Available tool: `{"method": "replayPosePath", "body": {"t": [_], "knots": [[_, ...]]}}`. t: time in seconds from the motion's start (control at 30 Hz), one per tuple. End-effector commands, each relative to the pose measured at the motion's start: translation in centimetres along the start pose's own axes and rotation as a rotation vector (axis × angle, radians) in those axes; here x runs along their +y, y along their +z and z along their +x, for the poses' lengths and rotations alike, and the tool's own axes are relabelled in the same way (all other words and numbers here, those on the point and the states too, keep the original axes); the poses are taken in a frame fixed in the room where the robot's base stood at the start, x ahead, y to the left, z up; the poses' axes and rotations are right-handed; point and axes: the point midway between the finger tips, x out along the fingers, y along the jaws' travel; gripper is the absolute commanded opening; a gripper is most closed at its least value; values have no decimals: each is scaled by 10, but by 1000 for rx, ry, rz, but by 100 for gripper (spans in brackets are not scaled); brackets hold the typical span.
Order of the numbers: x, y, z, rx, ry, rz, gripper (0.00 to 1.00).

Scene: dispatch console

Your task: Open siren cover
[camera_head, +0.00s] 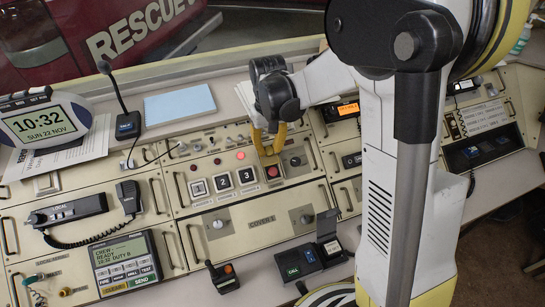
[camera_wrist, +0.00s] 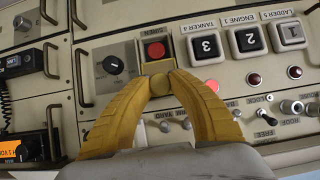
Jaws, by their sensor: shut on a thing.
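The siren button (camera_head: 272,171) is red and sits on the sloping console panel, right of the numbered keys. Its red face also shows in the wrist view (camera_wrist: 155,50). The yellow siren cover (camera_wrist: 158,68) is at the button's edge on the gripper's side, and the red face is uncovered. My gripper (camera_head: 268,150) has yellow fingers reaching down from above. In the wrist view its fingertips (camera_wrist: 160,82) close on a small rounded yellow part of the cover. The cover's hinge and exact angle are hard to make out.
Square keys (camera_head: 222,181) stand left of the button, and a black knob (camera_head: 295,161) is close on its right. Small toggles and lamps line the panel above. A handset (camera_head: 129,197), a desk microphone (camera_head: 127,124) and drawer handles stick out nearby.

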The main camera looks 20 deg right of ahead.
Motion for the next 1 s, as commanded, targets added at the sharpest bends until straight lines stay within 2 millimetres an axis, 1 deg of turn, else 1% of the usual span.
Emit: {"method": "replayPosePath", "body": {"t": [0.23, 0.27, 0.3, 0.33, 0.63, 0.73, 0.87, 1.0], "knots": [[0, -1, 0, -1, 0, 0, 0], [0, -1, 0, -1, 0, 0, 26], [0, -1, 0, -1, 0, 0, 38], [0, -1, 0, -1, 0, 0, 48], [0, -1, 0, -1, 0, 0, 48], [0, -1, -7, 0, 0, 0, 48], [0, 0, -28, 0, 0, 0, 48], [0, 0, -60, -1, 0, 0, 48]]}}
